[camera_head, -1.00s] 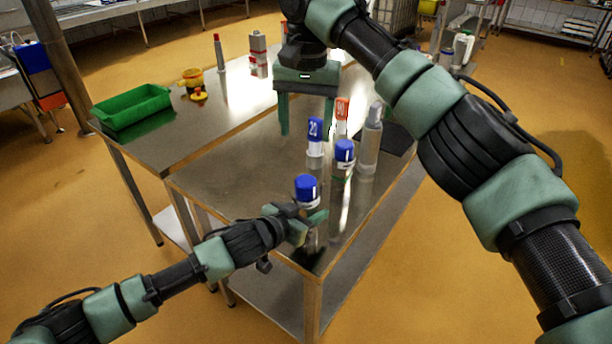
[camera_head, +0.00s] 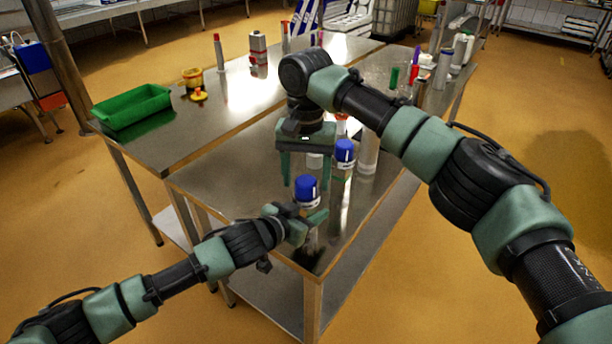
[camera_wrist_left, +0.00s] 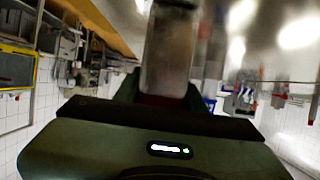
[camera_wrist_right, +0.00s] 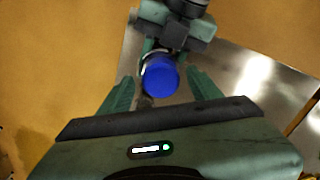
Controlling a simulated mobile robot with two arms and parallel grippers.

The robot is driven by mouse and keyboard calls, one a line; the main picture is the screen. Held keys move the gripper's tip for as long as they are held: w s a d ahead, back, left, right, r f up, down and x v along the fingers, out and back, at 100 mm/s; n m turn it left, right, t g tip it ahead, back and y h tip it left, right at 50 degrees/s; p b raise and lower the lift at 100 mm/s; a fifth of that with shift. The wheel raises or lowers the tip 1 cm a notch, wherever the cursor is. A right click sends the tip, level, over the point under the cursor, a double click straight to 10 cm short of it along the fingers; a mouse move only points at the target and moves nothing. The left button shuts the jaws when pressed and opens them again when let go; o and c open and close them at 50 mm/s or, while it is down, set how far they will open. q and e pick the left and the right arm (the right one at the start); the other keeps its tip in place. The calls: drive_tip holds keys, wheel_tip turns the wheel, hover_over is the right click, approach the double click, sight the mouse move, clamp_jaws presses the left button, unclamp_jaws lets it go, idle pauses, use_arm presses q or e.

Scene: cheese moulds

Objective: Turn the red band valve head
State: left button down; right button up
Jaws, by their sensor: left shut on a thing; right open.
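My right gripper (camera_head: 306,178) is open and points down over the blue cap. In the right wrist view, the blue cap (camera_wrist_right: 160,78) lies between its spread fingers, with no clear contact. A grey valve-like item with red parts (camera_head: 258,48) stands on the far table. I cannot tell which item carries the red band.
A second blue-capped container (camera_head: 344,152) and a clear cylinder (camera_head: 368,152) stand close behind on the steel table (camera_head: 225,185). A green tray (camera_head: 132,106), a yellow-and-red item (camera_head: 194,82) and a red-topped bottle (camera_head: 218,50) stand on the far table. The near table's left part is clear.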

drive_tip(key=c, duration=1.4)
drive_tip(key=shift+o, duration=0.2)
drive_tip(key=shift+n, duration=0.4)
drive_tip(key=n, duration=0.4)
drive_tip(key=shift+n, duration=0.3)
drive_tip(key=n, duration=0.4)
drive_tip(key=shift+n, duration=0.4)
drive_tip(key=shift+d, duration=0.1)
drive_tip(key=o, duration=1.4)
drive_tip(key=shift+c, duration=0.2)
